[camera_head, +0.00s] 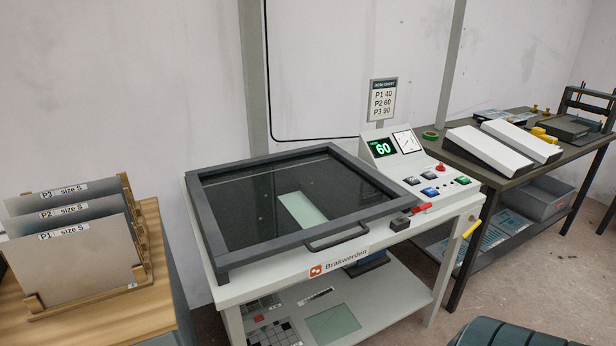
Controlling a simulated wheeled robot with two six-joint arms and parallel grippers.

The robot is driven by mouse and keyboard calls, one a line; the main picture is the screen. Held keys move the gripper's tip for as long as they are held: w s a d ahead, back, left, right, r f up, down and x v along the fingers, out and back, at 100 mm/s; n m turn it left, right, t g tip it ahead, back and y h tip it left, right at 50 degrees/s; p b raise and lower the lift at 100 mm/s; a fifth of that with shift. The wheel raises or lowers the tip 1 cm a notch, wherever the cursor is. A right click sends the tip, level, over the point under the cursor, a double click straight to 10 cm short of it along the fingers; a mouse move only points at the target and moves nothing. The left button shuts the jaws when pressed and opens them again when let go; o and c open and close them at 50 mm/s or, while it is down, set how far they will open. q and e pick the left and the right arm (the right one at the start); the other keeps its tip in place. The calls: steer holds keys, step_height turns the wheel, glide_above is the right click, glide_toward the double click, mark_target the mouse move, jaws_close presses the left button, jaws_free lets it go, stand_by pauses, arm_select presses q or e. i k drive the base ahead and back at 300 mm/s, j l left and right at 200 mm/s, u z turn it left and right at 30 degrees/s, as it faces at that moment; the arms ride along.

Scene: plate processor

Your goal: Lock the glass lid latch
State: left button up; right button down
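The glass lid (250,205), a dark grey frame around dark glass, lies flat and looks closed on the white plate processor (225,294). A pale green rectangle shows through the glass or in its reflection; I cannot tell which. A dark bar handle (338,238) is on the lid's front edge. The latch (421,208), with a red lever, sits by the lid's front right corner beside a small dark block (400,223). The lever points to the right, and I cannot tell whether it engages the lid. Neither of my grippers is in view.
A control panel with a green "60" display (383,148) and several buttons stands right of the lid. A wooden rack (90,305) of labelled plates is at left. A dark workbench (470,176) stands at right. A dark ribbed object (510,334) is at bottom right.

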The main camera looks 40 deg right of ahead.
mark_target(425, 207)
steer(key=z, duration=2.15)
